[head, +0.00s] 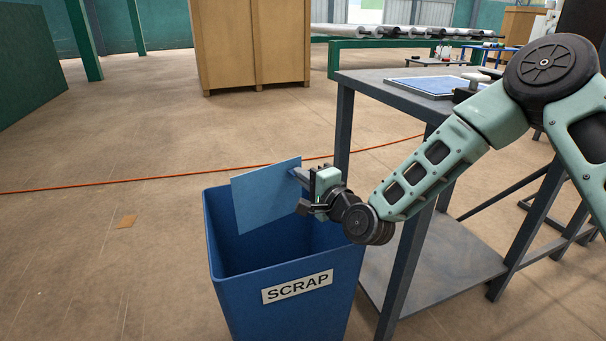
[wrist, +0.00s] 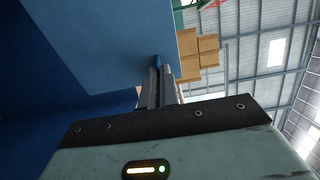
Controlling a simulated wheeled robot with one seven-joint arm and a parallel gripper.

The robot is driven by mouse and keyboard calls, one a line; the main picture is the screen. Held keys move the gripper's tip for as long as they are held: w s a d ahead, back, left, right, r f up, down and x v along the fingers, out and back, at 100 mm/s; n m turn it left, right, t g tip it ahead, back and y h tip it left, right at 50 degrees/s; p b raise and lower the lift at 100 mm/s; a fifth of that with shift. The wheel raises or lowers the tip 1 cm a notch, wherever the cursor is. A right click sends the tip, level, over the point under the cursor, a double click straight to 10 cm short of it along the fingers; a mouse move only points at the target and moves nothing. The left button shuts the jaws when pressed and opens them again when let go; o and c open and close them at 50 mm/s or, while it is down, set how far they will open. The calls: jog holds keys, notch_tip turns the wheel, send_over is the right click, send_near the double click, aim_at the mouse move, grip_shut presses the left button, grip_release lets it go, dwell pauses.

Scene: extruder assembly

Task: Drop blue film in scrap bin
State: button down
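The blue film (head: 262,196) is a flat light-blue sheet, held upright with its lower part inside the mouth of the scrap bin. My gripper (head: 302,178) is at the sheet's right edge, over the bin's opening, with its fingers closed on that edge. The wrist view shows the fingers (wrist: 159,85) together on the film (wrist: 100,45). The scrap bin (head: 290,318) is dark blue and open-topped, with a white SCRAP label on its front. The bin's floor is hidden in the head view.
A grey metal table (head: 385,78) stands right of the bin, with a blue-topped panel (head: 440,86) on it. A large cardboard box (head: 250,45) stands behind. An orange line (head: 130,182) crosses the floor. The floor to the left is mostly clear.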

jog(key=shift+f, duration=0.2)
jog(key=c, duration=1.6)
grip_release()
jog(key=shift+s, duration=0.1)
jog(key=p+v, duration=0.3)
jog(key=v, duration=1.2)
jog(key=shift+p+v, duration=1.15)
jog(key=shift+p, duration=0.3)
